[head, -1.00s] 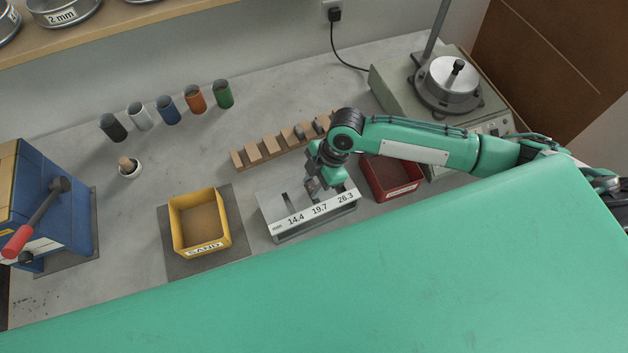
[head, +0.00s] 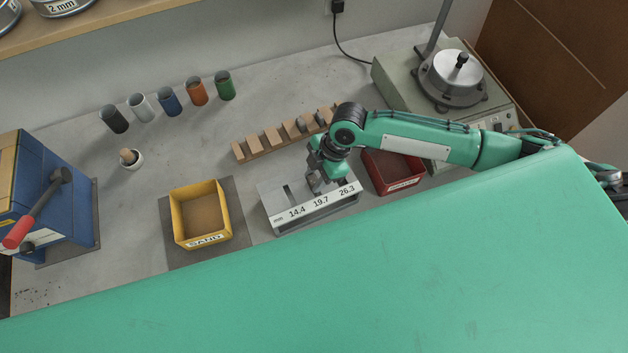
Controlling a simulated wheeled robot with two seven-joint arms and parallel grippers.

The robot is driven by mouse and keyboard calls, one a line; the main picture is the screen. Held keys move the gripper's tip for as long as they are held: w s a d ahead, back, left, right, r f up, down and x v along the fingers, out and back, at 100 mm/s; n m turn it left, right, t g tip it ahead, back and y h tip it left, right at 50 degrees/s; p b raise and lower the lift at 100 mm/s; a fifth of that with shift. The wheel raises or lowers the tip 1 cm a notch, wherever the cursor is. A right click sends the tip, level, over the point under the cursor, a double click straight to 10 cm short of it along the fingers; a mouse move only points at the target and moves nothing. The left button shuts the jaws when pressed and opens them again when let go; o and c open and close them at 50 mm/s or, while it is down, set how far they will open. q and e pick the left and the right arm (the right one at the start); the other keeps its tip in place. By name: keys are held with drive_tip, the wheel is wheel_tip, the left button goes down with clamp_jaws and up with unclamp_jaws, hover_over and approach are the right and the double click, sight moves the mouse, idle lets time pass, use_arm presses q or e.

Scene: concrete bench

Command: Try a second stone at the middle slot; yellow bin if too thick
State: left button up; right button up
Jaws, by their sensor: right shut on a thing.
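The slot gauge (head: 273,196) is a grey metal block with a white label strip reading 14.4, 19.7 and 26.3 mm. My right gripper (head: 318,182) is over its middle part, shut on a small grey stone (head: 314,181) that is mostly hidden by the fingers. I cannot tell whether the stone is in the slot or just above it. The yellow bin (head: 202,239), labelled SAND, stands left of the gauge and holds only a brown floor that I can see. My left gripper is not in view.
A wooden rack (head: 257,150) with several slots, some holding stones, lies behind the gauge. A red bin (head: 391,172) stands right of it, under my right arm. A blue machine (head: 50,205) is at left, a grey-green machine (head: 412,80) at back right. Several coloured cylinders (head: 168,101) line the back.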

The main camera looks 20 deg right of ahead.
sight(315, 178)
drive_tip(key=shift+r, duration=0.1)
drive_tip(key=shift+r+p, duration=3.4)
drive_tip(key=shift+r, duration=0.1)
drive_tip(key=shift+f, duration=0.1)
